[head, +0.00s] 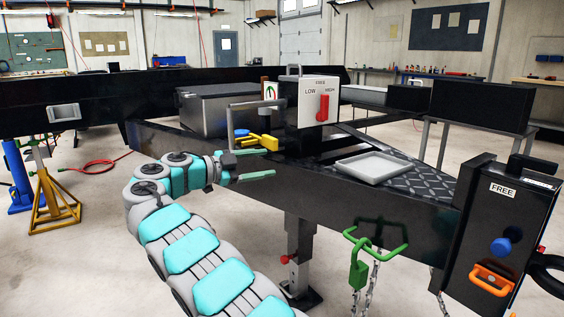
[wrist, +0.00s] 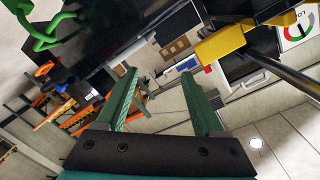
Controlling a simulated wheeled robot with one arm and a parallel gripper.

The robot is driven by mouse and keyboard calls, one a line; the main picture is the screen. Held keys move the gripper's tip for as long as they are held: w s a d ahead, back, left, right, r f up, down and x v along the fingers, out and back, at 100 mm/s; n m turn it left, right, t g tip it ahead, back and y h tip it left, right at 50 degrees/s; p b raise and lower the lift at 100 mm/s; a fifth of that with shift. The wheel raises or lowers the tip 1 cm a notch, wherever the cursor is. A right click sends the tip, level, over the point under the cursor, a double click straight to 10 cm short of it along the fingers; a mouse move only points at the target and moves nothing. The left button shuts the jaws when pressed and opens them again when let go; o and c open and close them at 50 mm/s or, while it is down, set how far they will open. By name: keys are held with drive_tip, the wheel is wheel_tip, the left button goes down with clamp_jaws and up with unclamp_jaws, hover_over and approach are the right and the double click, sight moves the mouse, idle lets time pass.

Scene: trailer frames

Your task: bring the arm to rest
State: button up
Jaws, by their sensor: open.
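My arm reaches up from the bottom of the head view, with teal panels on grey links. My gripper (head: 273,160) is open, its two green fingers spread apart with nothing between them. It hovers in front of the black trailer frame, just left of and below the panel marked LOW and HIGH (head: 312,103). In the wrist view the two green fingers (wrist: 158,88) also stand apart and empty. A yellow handle (head: 265,141) is close behind the upper finger in the head view; I cannot tell whether they touch. It also shows in the wrist view (wrist: 222,43).
A red lever (head: 324,107) is on the panel. A grey tray (head: 372,167) lies on the trailer's tread plate. A black box marked FREE (head: 492,230) stands at right. A yellow jack stand (head: 53,203) stands at left.

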drive_tip(key=s+d+f+n+g+y, duration=0.15)
drive_tip(key=s+d+n+g, duration=0.35)
drive_tip(key=d, duration=0.7)
drive_tip(key=s+d+f+n+g+y, duration=0.15)
drive_tip(key=s+d+n, duration=0.35)
drive_tip(key=d, duration=0.7)
drive_tip(key=s+d+f+n+g+y+p, duration=0.1)
drive_tip(key=s+d+f+n+y, duration=0.15)
drive_tip(key=s, duration=0.65)
drive_tip(key=s+d+f+n+g+y, duration=0.1)
drive_tip(key=s+d+f, duration=0.25)
drive_tip(key=s, duration=0.45)
drive_tip(key=s+a+f+n+y, duration=0.2)
drive_tip(key=s+a+f, duration=0.1)
drive_tip(key=s, duration=0.5)
drive_tip(key=s+a+f+n+g+y, duration=0.1)
drive_tip(key=s+a+f+n+y, duration=0.1)
drive_tip(key=s+f, duration=0.3)
drive_tip(key=s+a+f+n+g+y+p, duration=0.1)
drive_tip(key=s+a+f+y, duration=0.3)
drive_tip(key=s, duration=0.9)
drive_tip(key=shift+s+a+n, duration=0.2)
drive_tip(key=shift+s+n, duration=0.05)
drive_tip(key=shift+n, duration=0.4)
drive_tip(key=shift+f, duration=0.1)
